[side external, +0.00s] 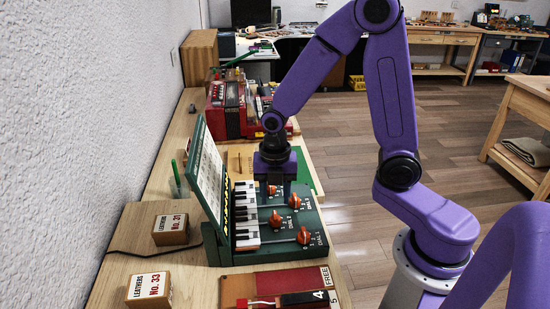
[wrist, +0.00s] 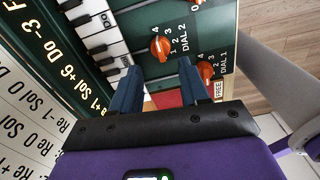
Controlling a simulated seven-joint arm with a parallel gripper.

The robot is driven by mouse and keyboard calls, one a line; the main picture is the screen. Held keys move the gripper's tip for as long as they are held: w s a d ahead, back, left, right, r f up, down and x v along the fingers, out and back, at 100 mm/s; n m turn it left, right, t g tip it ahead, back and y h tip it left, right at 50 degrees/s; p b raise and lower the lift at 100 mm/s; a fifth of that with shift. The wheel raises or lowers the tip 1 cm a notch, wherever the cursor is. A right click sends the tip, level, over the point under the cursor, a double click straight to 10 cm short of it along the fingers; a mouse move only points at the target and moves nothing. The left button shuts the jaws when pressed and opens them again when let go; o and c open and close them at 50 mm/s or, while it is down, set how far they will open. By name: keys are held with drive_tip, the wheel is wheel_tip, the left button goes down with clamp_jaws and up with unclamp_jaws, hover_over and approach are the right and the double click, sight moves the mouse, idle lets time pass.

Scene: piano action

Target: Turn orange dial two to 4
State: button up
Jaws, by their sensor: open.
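Orange dial two (wrist: 160,46) sits on the green panel (wrist: 215,20), with the label DIAL 2 and small numbers beside it. I cannot clearly read which number its pointer faces. It also shows in the side view (side external: 276,219). My gripper (wrist: 158,68) is open and empty in the wrist view, with dial two just past the gap between its blue fingertips. In the side view my gripper (side external: 277,184) hangs above the far part of the panel, apart from dial two. Orange dial one (wrist: 205,70) lies beside the right fingertip in the wrist view.
Another orange dial (side external: 295,201) and one near my gripper (side external: 273,190) share the panel. Piano keys (side external: 246,220) and an upright chart board (side external: 209,175) stand left of the dials. Leather boxes (side external: 171,229) sit near the wall. A red instrument (side external: 232,108) stands behind.

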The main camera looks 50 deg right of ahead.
wheel_tip(320, 180, up, 10)
drive_tip(key=shift+r, duration=0.2)
idle(0.3)
drive_tip(key=o, duration=0.3)
drive_tip(key=m+g+h, duration=0.3)
drive_tip(key=m, duration=1.4)
approach(274, 215)
drive_tip(key=x, duration=0.9)
drive_tip(key=shift+s+f, duration=0.1)
drive_tip(key=c, duration=1.1)
